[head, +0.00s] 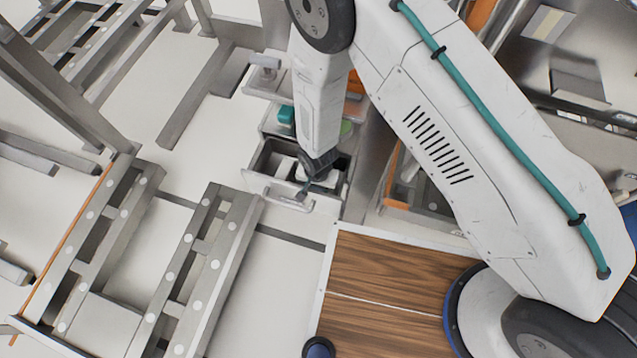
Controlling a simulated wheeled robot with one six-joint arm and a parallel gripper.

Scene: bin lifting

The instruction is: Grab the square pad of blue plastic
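My gripper (308,188) is dark and small in the head view. It points down at the front grey bin (258,187), at the end of my white arm. Its fingers are too small and too covered to tell whether they are open or shut, or whether they hold anything. I cannot make out a square blue pad for certain. A small teal block (286,115) sits in the bin row behind, left of my arm and apart from the gripper. A pale thing (326,178) shows in the front bin beside the gripper; its shape is unclear.
Something green (346,128) and something orange (354,84) show in bins behind my arm. Metal roller frames (205,262) stand at the left. A metal cabinet (372,165) is close to the right of the bins. Pale floor (285,275) is open in front.

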